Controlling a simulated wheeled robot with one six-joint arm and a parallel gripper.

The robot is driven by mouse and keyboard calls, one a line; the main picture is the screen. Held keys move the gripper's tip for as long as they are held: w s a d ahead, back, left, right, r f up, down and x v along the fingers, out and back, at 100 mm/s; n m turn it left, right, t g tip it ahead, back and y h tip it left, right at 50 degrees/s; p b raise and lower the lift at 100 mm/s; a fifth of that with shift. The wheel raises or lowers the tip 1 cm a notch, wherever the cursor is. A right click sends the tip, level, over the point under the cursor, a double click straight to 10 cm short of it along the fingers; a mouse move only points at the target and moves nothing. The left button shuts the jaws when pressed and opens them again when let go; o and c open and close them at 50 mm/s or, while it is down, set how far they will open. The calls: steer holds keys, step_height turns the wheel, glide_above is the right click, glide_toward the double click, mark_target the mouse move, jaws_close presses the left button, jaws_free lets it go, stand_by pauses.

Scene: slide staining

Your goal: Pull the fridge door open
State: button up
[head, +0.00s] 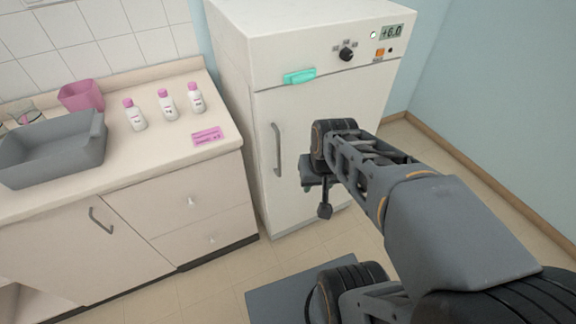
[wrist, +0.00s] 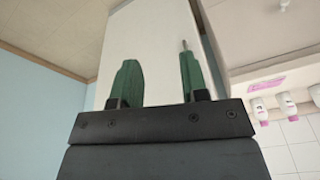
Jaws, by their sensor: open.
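The white fridge (head: 325,98) stands behind the counter's right end, its door (head: 298,125) closed. A grey vertical bar handle (head: 277,150) is on the door's left side. My gripper (wrist: 159,72) is open, with two green fingers spread apart and nothing visible between them but the white door (wrist: 150,40). The wrist view is upside down. A small grey piece, probably the lower end of the handle (wrist: 184,45), shows just past the right finger, which hides the rest. In the head view my gripper is right of the handle, and its fingertips cannot be made out.
The counter (head: 120,172) left of the fridge holds a grey basin (head: 55,160), a pink container (head: 82,96), several pink-capped bottles (head: 167,104) and a pink label (head: 207,136). A teal object (head: 299,76) is on the fridge's upper front.

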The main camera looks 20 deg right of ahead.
steer(key=w+d+f+m+t+y+b, duration=0.1)
steer(key=w+f+m+y+b, duration=0.5)
steer(key=f, duration=0.6)
steer(key=w+d+f+m+t+y+b, duration=0.15)
steer(key=f+m+y+b, duration=0.25)
steer(key=f+m+b, duration=0.65)
steer(key=w+d+r+m+t+y, duration=0.1)
steer(key=w+d+r+m+t, duration=0.15)
steer(key=w+m+t, duration=0.2)
steer(key=w+d+r+m+t+y, duration=0.1)
steer(key=w+d+r+m+t, duration=0.1)
steer(key=w+d+m+t, duration=0.25)
steer(key=x, duration=1.5)
steer(key=shift+a+f+b, duration=0.3)
steer(key=shift+a+b, duration=0.05)
steer(key=shift+b, duration=0.05)
steer(key=shift+c, duration=0.4)
jaws_close()
